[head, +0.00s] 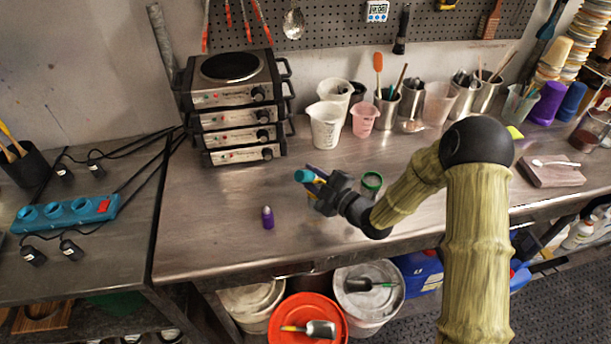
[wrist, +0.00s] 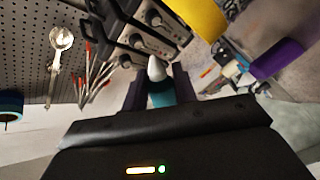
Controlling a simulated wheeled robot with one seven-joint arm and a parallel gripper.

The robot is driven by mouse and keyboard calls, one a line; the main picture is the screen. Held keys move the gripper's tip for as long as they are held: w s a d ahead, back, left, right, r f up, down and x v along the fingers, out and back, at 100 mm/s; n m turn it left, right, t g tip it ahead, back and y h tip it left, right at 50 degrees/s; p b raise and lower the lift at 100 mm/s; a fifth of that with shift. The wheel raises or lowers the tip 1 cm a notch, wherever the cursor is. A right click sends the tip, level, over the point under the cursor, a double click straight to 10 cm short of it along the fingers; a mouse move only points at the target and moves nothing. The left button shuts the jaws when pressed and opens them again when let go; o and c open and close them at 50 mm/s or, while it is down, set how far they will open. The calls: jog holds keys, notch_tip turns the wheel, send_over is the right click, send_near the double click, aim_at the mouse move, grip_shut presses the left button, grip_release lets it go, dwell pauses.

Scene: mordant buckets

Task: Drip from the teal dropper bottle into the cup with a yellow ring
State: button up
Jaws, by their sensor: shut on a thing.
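My gripper (head: 318,182) is shut on the teal dropper bottle (head: 304,176) above the steel bench. The bottle lies tipped well over, its end out to the left. In the wrist view, its white tip (wrist: 156,68) and teal body (wrist: 161,93) show between the fingers. A yellow curved band (wrist: 196,15) is cut off at the top of the wrist view; it may be the yellow ring, but its cup is not clear. In the head view my gripper hides what is under it. A green-ringed cup (head: 372,181) stands just right of my gripper.
A purple dropper bottle (head: 267,217) stands upright left of my gripper. Stacked hot plates (head: 235,120), white beakers (head: 325,130) and a pink beaker (head: 364,121) stand behind. A blue power strip (head: 65,213) is at far left.

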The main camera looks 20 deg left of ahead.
jog(key=shift+w+d, duration=0.1)
jog(key=shift+d, duration=0.05)
jog(key=shift+n+b, duration=0.6)
jog(key=shift+b, duration=0.6)
jog(key=n+b, duration=0.1)
jog(key=b, duration=0.1)
jog(key=n+b, duration=0.1)
jog(key=shift+s+a+r+n, duration=0.2)
jog(key=shift+s+r+n, duration=0.05)
jog(key=shift+r+n, duration=0.05)
jog(key=n+b, duration=0.2)
jog(key=b, duration=0.1)
jog(key=shift+w+d+r, duration=0.1)
jog(key=shift+r, duration=0.2)
jog(key=shift+r+n+b, duration=0.15)
jog(key=shift+n+b, duration=0.15)
jog(key=shift+b, duration=0.3)
jog(key=shift+r, duration=0.3)
jog(key=shift+n, duration=0.3)
